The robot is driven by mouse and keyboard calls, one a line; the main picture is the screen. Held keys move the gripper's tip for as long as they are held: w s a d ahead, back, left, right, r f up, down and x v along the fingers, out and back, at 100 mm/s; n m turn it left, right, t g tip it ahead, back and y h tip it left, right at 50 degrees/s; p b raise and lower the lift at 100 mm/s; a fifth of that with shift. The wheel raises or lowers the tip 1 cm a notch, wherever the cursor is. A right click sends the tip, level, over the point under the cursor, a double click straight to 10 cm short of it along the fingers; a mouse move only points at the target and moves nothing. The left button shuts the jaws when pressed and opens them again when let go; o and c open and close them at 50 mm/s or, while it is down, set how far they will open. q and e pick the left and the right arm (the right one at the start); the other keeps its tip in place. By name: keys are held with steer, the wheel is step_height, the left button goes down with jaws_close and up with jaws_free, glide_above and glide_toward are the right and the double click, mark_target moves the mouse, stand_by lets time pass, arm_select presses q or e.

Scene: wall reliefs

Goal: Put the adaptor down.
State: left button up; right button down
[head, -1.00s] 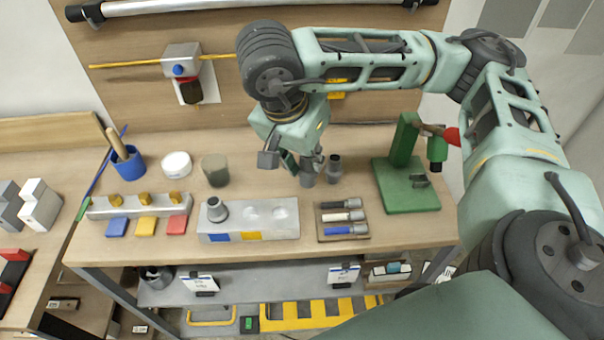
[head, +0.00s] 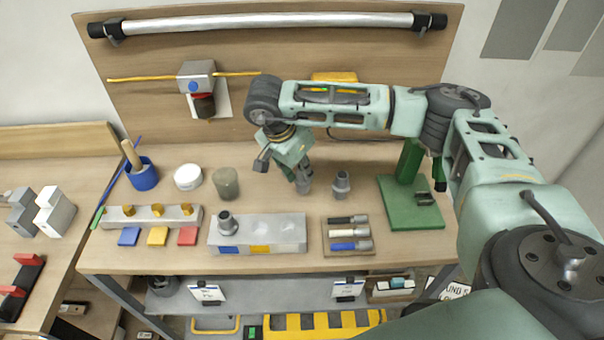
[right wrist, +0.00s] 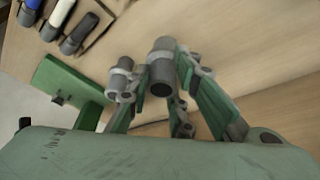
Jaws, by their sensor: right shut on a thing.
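My right gripper (head: 301,172) is shut on a grey adaptor (head: 304,185) over the middle of the bench. The right wrist view shows this adaptor (right wrist: 162,68) upright between the two green fingers (right wrist: 163,75). I cannot tell whether its base touches the bench top. A second grey adaptor (head: 342,184) stands free just to the right, and it also shows in the right wrist view (right wrist: 120,80) beside a finger. A third one (head: 227,222) stands on the left end of the grey metal block (head: 285,235). My left gripper is not in view.
A tray (head: 348,251) with dark, white and blue tools lies in front. A green stand (head: 410,210) is on the right. A grey-green cylinder (head: 227,183), a white round tub (head: 188,177) and a blue cup (head: 143,175) stand on the left. Bare wood surrounds the gripper.

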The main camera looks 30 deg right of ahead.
mark_target(302, 179)
step_height(302, 179, down, 2)
steer(key=shift+f+p, duration=0.15)
steer(key=shift+p, duration=0.3)
steer(key=shift+f, duration=0.25)
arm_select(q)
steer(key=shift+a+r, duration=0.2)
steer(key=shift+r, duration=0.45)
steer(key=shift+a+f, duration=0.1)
arm_select(e)
steer(key=shift+f, duration=0.1)
steer(key=shift+f+b, duration=0.15)
steer(key=shift+b, duration=0.15)
steer(key=c, duration=1.6)
jaws_free()
steer(key=shift+o, duration=0.2)
